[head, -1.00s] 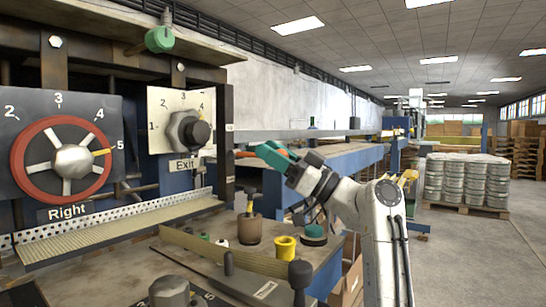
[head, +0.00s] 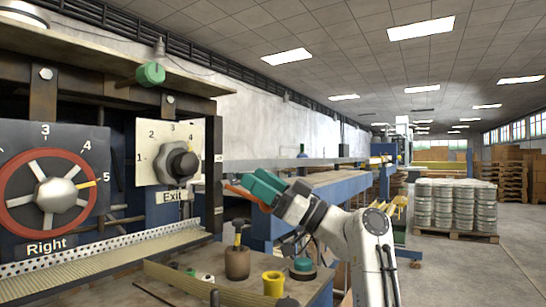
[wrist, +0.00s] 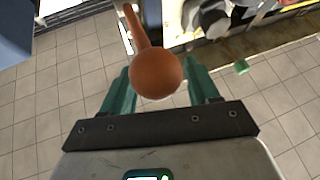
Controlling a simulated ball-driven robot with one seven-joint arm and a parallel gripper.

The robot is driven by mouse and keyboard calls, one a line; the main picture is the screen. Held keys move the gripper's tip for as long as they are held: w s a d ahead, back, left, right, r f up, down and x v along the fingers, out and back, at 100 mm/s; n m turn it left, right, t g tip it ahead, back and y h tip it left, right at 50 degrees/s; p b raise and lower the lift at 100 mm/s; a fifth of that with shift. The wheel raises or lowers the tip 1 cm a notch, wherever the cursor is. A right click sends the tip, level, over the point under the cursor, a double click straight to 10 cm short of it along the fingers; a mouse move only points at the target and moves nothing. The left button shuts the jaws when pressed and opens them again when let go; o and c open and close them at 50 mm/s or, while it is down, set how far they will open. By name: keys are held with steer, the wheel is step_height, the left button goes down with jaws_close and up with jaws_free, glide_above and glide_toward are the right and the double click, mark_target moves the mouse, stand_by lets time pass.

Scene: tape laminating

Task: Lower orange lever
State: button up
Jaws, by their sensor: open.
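The orange lever shows large in the wrist view, with a round ball knob (wrist: 155,76) and a shaft (wrist: 136,25) running toward the top of the picture. In the head view a small part of the orange lever (head: 236,191) shows just left of my gripper (head: 256,187). My gripper's teal fingers (wrist: 160,84) are open, one on each side of the ball knob in the wrist view. A gap shows between the knob and each finger. I cannot tell how deep the knob sits between the fingers.
A machine with a red dial wheel (head: 20,206) marked "Right" and a grey "Exit" knob (head: 178,163) stands at left. A bench holds a yellow spool (head: 273,284) and a brown pot (head: 237,263). Stacked cans (head: 455,208) stand on a pallet at right, beside open floor.

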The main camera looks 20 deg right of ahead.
step_height(320, 180, up, 3)
steer(key=shift+s+f, duration=0.1)
steer(key=shift+s, duration=0.05)
steer(key=s+r, duration=0.9)
steer(key=s, duration=0.4)
steer(key=shift+s+r, duration=0.25)
steer(key=shift+s, duration=0.15)
